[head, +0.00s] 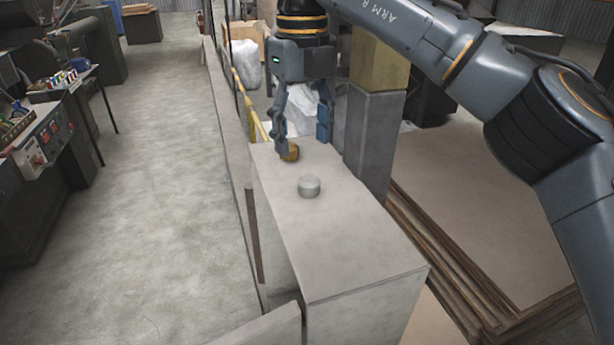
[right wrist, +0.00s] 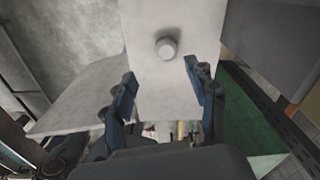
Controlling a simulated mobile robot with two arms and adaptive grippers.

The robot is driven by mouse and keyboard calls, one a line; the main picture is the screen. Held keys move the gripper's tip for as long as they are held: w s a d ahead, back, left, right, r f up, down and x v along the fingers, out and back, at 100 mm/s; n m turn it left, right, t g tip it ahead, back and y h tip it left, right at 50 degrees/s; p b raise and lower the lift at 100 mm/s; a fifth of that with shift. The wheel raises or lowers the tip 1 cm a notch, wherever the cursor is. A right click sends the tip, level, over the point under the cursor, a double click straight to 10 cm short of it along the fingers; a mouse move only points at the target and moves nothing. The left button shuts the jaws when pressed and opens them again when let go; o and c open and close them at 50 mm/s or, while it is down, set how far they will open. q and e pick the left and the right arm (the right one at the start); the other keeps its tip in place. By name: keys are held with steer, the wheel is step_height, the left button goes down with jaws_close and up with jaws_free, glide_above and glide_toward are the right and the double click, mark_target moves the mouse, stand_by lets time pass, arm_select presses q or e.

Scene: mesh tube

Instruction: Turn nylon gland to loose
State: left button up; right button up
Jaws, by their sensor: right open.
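A short pale grey cylinder (head: 309,187), which looks like the nylon gland, stands upright on the flat top of a light grey box (head: 350,235). It also shows in the right wrist view (right wrist: 168,47), ahead of the fingers. In the right wrist view the gripper (right wrist: 160,74) is open and apart from the grey cylinder. My left gripper is not visible.
A grey post (head: 371,140) stands right of the box. Stacked brown sheets (head: 480,230) lie lower right. A bench with control boxes (head: 45,140) stands far left across open floor. The near part of the box top is clear.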

mark_target(309, 178)
steer(key=f, duration=0.2)
steer(key=d+f+p, duration=0.1)
steer(key=shift+w+d+f, duration=0.1)
steer(key=shift+w+f, duration=0.15)
steer(key=shift+f, duration=0.15)
step_height(309, 178, down, 3)
steer(key=shift+d+r+p, duration=0.15)
steer(key=shift+r+p, duration=0.05)
steer(key=shift+p, duration=0.15)
steer(key=shift+f, duration=0.4)
steer(key=shift+s+a+f, duration=0.1)
steer(key=shift+a+f, duration=0.15)
steer(key=shift+f, duration=0.15)
steer(key=shift+c, duration=0.2)
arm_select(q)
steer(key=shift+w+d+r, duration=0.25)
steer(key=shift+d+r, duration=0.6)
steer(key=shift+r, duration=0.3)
arm_select(e)
steer(key=c, duration=1.1)
